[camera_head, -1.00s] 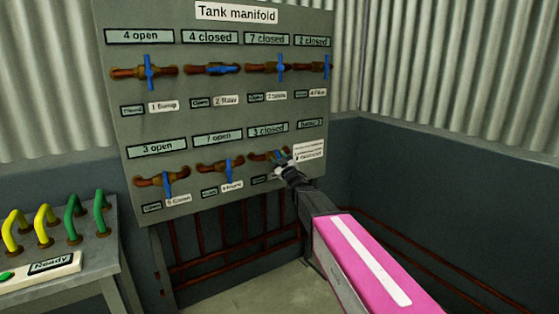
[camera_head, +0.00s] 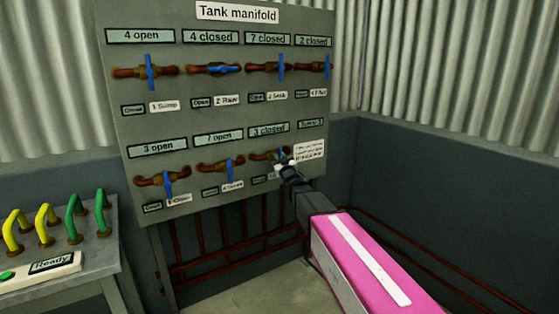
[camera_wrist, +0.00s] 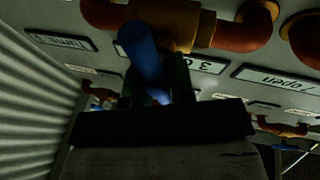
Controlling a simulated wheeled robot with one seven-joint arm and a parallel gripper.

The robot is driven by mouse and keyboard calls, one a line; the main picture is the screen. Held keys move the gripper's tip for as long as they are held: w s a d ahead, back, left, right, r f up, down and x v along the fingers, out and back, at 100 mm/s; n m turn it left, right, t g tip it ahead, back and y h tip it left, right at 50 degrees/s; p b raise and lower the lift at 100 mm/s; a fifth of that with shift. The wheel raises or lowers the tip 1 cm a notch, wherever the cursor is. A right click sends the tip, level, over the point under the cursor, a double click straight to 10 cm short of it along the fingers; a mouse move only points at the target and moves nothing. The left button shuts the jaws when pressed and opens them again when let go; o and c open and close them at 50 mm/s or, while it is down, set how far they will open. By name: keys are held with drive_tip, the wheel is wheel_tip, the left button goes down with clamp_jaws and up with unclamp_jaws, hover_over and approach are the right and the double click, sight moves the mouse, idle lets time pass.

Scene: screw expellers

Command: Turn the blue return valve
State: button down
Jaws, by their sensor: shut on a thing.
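The Tank manifold panel (camera_head: 220,118) holds two rows of copper valves with blue handles. My gripper (camera_head: 284,166) is at the third valve of the bottom row, under the display reading "3 closed" (camera_head: 268,131). This valve's blue handle (camera_head: 281,154) is partly hidden by my gripper. In the wrist view the blue handle (camera_wrist: 144,55) reaches down from the copper valve body (camera_wrist: 168,25) between the dark fingers of my gripper (camera_wrist: 155,88), which is shut on it. The name label under this valve is mostly hidden, so I cannot read it.
A neighbouring bottom-row valve (camera_head: 229,168) under "7 open" is close to the left. A white text label (camera_head: 310,150) is just right of my gripper. A bench (camera_head: 110,235) with yellow and green handles is at the left. Red pipes (camera_head: 220,255) run below the panel.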

drive_tip(key=shift+w+d+m+h, duration=0.15)
drive_tip(key=shift+m+h, duration=0.15)
drive_tip(key=shift+m, duration=0.35)
drive_tip(key=shift+s+d+m+h, duration=0.15)
drive_tip(key=shift+m+h, duration=0.15)
drive_tip(key=shift+m, duration=0.35)
drive_tip(key=shift+w, duration=0.15)
drive_tip(key=c, duration=1.1)
unclamp_jaws()
drive_tip(key=shift+d, duration=0.1)
drive_tip(key=shift+s+f, duration=0.1)
drive_tip(key=shift+s, duration=0.4)
drive_tip(key=v, duration=1)
drive_tip(key=shift+d, duration=0.1)
